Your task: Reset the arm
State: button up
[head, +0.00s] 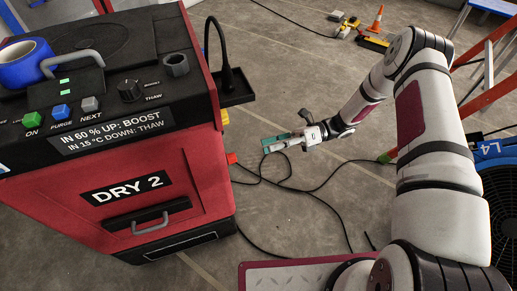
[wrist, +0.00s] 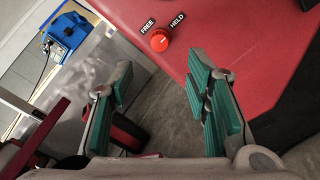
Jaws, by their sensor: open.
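My gripper (head: 276,143) is open and empty at the end of my arm, to the right of the red dryer labelled DRY 2 (head: 180,205). In the wrist view my gripper (wrist: 165,95) shows two green-padded fingers spread apart, with nothing between them. A red knob (wrist: 159,40) marked FREE and HELD sits on the red panel beyond the fingertips. My arm reaches in from the right of the head view and bends at a raised elbow.
Black cables (head: 300,188) lie on the concrete floor. An orange cone (head: 375,18) and yellow tools stand at the back. A blue fan (head: 497,180) and an orange ladder (head: 492,95) are at the right. A blue tape roll (head: 27,63) lies on the dryer.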

jog(key=shift+w+d, duration=0.2)
jog(key=shift+d, duration=0.45)
